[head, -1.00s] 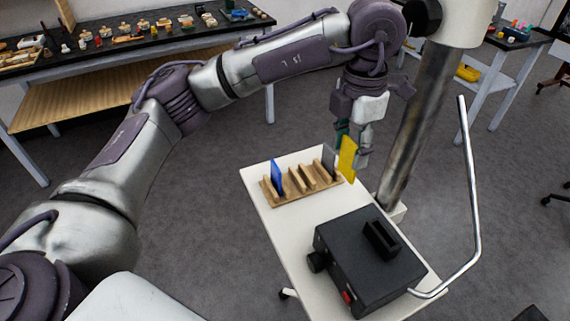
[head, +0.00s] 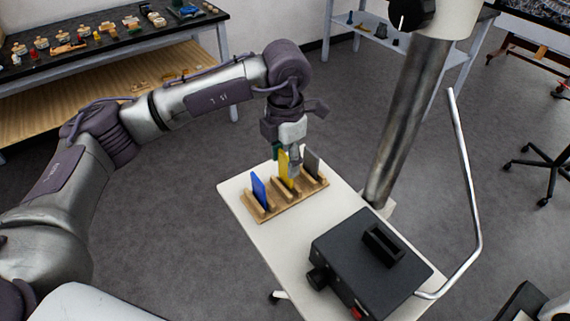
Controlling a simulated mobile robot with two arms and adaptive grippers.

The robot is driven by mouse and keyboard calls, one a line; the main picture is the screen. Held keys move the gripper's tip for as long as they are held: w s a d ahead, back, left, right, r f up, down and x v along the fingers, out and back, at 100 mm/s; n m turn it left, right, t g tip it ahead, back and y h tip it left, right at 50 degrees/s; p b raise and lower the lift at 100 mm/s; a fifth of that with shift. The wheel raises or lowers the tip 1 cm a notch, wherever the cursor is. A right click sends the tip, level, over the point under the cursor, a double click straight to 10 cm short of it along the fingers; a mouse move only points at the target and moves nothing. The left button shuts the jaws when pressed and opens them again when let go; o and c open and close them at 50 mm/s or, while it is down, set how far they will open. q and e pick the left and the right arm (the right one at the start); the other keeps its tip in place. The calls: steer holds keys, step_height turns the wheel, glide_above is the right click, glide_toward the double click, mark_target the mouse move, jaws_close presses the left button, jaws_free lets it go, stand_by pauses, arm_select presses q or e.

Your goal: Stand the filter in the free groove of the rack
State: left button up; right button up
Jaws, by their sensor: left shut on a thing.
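The wooden rack (head: 264,211) stands at the far end of the white cart top. A blue filter (head: 259,190) stands in its left part and a grey filter (head: 312,163) in its right part. My left gripper (head: 289,163) is over the middle of the rack, pointing down, shut on a yellow filter (head: 285,172). The yellow filter is upright between the blue and grey ones. Its lower edge is at the rack's middle groove; I cannot tell whether it is seated or just above. My right gripper is not in view.
A black box device (head: 350,255) with a slot on top stands on the white cart (head: 262,240), near the rack. A bent metal rail (head: 470,190) and a thick metal post (head: 405,140) rise at the right. A workbench (head: 110,45) stands behind at the left.

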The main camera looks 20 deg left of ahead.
arm_select(q)
step_height(320, 180, down, 2)
steer(key=shift+f, duration=0.5)
steer(key=o, duration=0.9)
steer(key=shift+o, duration=0.2)
steer(key=shift+r, duration=0.1)
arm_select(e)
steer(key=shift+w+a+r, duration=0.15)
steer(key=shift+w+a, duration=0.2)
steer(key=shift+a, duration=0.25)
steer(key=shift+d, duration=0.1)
arm_select(q)
steer(key=shift+r+p, duration=0.25)
steer(key=shift+p, duration=0.1)
steer(key=shift+r+b, duration=0.3)
steer(key=shift+r, duration=0.05)
step_height(320, 180, up, 11)
steer(key=shift+r+b, duration=0.1)
steer(key=shift+b, duration=0.75)
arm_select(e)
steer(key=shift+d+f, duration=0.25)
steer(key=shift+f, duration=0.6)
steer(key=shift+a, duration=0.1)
